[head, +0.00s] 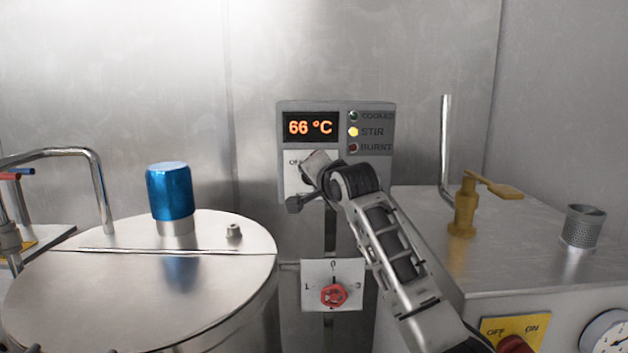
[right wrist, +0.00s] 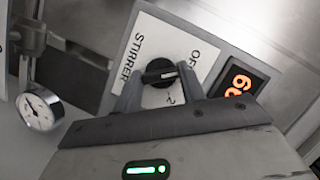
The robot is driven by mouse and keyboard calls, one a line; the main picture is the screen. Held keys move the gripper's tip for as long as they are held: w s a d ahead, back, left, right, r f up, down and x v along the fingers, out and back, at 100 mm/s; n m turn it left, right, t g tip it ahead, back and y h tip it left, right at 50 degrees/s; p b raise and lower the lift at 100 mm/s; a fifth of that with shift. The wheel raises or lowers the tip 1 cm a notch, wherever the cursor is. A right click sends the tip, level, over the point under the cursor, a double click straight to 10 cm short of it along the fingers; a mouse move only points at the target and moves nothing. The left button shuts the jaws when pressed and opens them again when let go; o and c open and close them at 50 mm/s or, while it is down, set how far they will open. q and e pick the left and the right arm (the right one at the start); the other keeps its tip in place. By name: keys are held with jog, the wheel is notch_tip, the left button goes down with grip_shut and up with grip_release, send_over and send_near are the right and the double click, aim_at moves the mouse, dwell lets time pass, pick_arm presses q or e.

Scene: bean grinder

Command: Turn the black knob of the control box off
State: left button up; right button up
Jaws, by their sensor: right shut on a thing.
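The grey control box (head: 336,106) is on the back wall in the head view. The black knob (right wrist: 160,72) shows in the right wrist view on a white plate (right wrist: 150,40) marked STIRRER and OFF. My right gripper (right wrist: 158,88) has its two fingers on either side of the knob, shut on it. In the head view my right gripper (head: 312,180) covers the knob and most of the plate. My left gripper is not in view.
Below the box is a red valve knob (head: 333,295) on a white plate. A steel drum (head: 60,290) with a blue-capped post (head: 170,192) stands at left.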

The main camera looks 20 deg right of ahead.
jog(key=shift+n+g+h, duration=0.3)
jog(key=shift+n, duration=0.3)
jog(key=o, duration=1)
pick_arm(q)
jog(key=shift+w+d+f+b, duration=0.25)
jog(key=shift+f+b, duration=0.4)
jog(key=shift+b, duration=1)
pick_arm(e)
jog(key=shift+v, duration=7.95)
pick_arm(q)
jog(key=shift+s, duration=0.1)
